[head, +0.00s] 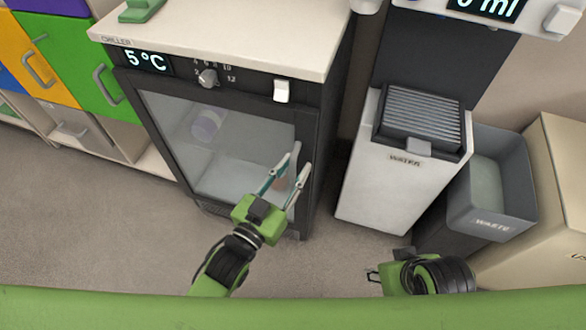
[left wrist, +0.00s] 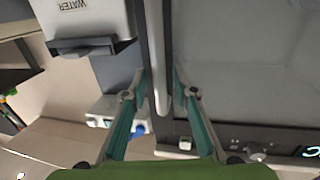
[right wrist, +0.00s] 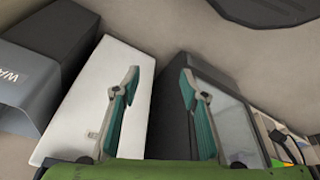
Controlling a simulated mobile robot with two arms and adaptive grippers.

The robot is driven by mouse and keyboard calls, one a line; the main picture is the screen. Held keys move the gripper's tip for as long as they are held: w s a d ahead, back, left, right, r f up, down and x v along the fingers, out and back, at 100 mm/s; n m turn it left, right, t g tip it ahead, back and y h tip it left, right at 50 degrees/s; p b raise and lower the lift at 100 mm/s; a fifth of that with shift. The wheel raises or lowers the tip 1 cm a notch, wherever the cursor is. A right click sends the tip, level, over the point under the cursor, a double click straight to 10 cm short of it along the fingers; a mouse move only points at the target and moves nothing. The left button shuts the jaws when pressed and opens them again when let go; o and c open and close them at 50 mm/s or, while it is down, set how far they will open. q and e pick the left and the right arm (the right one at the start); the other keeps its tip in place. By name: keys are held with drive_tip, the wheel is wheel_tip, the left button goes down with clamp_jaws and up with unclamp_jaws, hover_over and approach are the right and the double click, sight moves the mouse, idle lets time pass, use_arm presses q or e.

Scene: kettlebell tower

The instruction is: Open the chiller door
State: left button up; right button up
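The chiller (head: 134,82) stands below a pale worktop and shows "5°C" on its front. Its dark-framed glass door (head: 175,135) appears closed. The door's upright grey handle (head: 296,153) is on the right side of the door. My left gripper (head: 297,165) is at the handle. In the left wrist view the handle (left wrist: 158,50) runs between the two spread fingertips (left wrist: 160,78), with gaps visible on both sides. My right gripper (right wrist: 160,78) is open and empty, low beside the water unit. In the head view it is partly hidden by its own wrist.
A white water unit (head: 375,185) and a grey waste bin (head: 490,200) stand right of the chiller. Coloured cabinets (head: 60,55) are at the left. A pale purple container (head: 207,125) shows behind the glass. The floor before the chiller is clear.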

use_arm(q)
clamp_jaws()
